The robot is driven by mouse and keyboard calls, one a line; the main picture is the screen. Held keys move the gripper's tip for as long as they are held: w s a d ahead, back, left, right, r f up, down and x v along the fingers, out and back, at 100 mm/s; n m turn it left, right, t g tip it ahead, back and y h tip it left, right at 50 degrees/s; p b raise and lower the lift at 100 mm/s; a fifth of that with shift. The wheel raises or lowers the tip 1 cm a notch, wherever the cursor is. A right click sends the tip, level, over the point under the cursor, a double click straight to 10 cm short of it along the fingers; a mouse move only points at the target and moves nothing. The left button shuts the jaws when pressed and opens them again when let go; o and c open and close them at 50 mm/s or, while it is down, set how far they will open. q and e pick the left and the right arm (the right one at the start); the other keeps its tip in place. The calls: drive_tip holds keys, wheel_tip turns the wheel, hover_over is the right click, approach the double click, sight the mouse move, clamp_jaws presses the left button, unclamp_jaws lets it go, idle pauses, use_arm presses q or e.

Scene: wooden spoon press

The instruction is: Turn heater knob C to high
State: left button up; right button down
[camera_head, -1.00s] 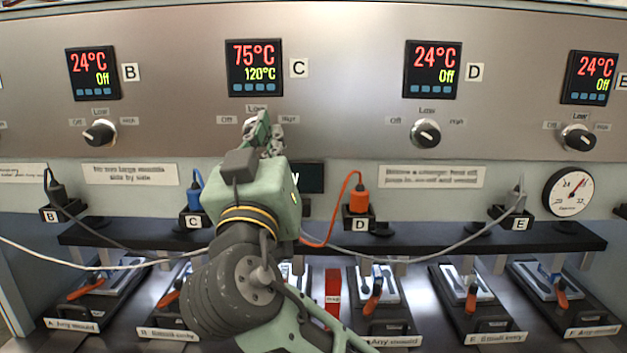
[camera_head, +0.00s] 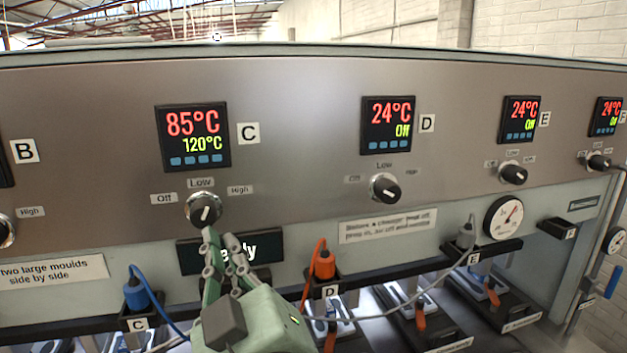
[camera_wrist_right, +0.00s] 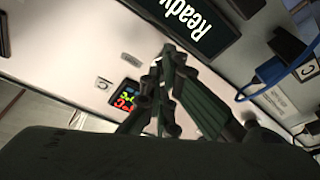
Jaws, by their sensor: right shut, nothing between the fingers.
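Heater knob C (camera_head: 203,208) is a black knob on a silver base, under the C display (camera_head: 193,137). The display reads 85°C in red and 120°C in yellow. Labels Off (camera_head: 164,198), Low (camera_head: 201,183) and High (camera_head: 240,190) surround the knob, and its white mark looks nearly upright, toward Low. My right gripper (camera_head: 221,240) is green, shut and empty, with its fingertips just below the knob; I cannot tell if they touch it. In the right wrist view the fingers (camera_wrist_right: 165,75) point at the panel, the C display (camera_wrist_right: 127,95) shows behind them, and the knob cannot be made out. My left gripper is not in view.
Knob D (camera_head: 385,188) and knob E (camera_head: 513,174) are to the right, their displays reading Off. A dark Ready sign (camera_head: 190,258) is partly behind my gripper. A blue plug (camera_head: 136,290) and an orange plug (camera_head: 324,262) with cables stand below, either side of my gripper.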

sight(203, 214)
drive_tip(key=x, duration=0.3)
drive_tip(key=shift+f+b, duration=0.3)
drive_tip(key=shift+b, duration=0.1)
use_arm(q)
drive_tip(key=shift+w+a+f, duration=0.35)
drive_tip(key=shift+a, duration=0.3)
use_arm(e)
drive_tip(key=shift+r, duration=0.1)
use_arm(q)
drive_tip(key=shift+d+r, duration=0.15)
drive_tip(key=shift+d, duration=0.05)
use_arm(e)
drive_tip(key=shift+a+r, duration=0.2)
drive_tip(key=shift+r, duration=0.15)
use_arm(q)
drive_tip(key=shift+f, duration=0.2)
use_arm(e)
drive_tip(key=shift+s+f, duration=0.1)
drive_tip(key=shift+f, duration=0.05)
